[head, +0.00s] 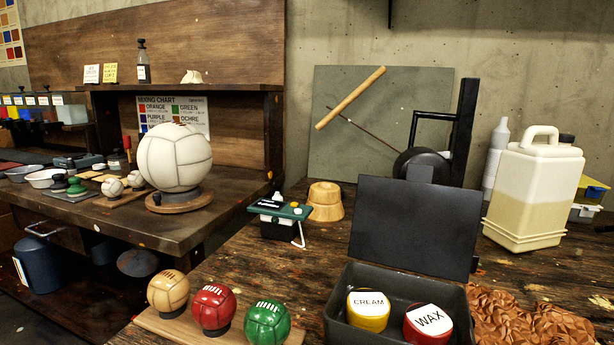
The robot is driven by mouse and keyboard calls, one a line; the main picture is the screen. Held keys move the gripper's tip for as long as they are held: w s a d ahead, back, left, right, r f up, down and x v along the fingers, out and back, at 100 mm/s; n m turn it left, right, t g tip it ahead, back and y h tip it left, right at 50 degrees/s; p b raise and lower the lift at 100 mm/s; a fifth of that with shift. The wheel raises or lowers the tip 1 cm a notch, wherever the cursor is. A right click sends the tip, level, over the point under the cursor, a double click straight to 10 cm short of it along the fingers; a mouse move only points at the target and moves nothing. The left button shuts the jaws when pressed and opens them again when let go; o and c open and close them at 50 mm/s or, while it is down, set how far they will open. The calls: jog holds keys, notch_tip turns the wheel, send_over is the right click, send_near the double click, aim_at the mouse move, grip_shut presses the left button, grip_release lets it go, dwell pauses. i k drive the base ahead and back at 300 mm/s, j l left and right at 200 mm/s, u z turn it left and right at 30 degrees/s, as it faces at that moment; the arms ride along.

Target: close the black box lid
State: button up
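The black box (343,331) stands on the wooden bench at the bottom right of the head view, its lower part cut off by the frame. Its lid (415,226) is open and stands up at the back, leaning slightly backward. Inside the box are a yellow tin labelled CREAM (368,309) and a red tin labelled WAX (427,324). My gripper is not in view.
Brown crumpled leather (530,322) lies right of the box. A jerrycan (534,190) stands behind it. Left are a rack with three balls (213,307), a wooden block (325,201) and a small green-topped device (281,211). A black machine (425,160) stands behind the lid.

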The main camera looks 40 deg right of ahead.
aim_at(413, 224)
jog(key=i+j+u, duration=0.3)
jog(key=j, duration=0.25)
jog(key=i+j+u, duration=0.25)
jog(key=j, duration=0.25)
jog(key=i+j+u, duration=0.3)
jog(key=i+j+z, duration=0.15)
jog(key=i+z, duration=0.2)
jog(key=i, duration=0.15)
jog(key=i+j+z, duration=0.35)
jog(key=i, duration=0.15)
jog(key=i+z, duration=0.15)
jog(key=z, duration=0.3)
jog(key=i+z, duration=0.15)
jog(key=z, duration=0.35)
jog(key=i+z, duration=0.15)
jog(key=z, duration=0.3)
jog(key=i+j+z, duration=0.15)
jog(key=z, duration=0.3)
jog(key=i+j+z, duration=0.1)
jog(key=z, duration=0.35)
jog(key=i+j+z, duration=0.2)
jog(key=z, duration=0.25)
jog(key=i+j+z, duration=0.15)
jog(key=z, duration=0.3)
jog(key=j+z, duration=0.45)
jog(key=i+j+z, duration=0.15)
jog(key=z, duration=0.15)
jog(key=j, duration=0.1)
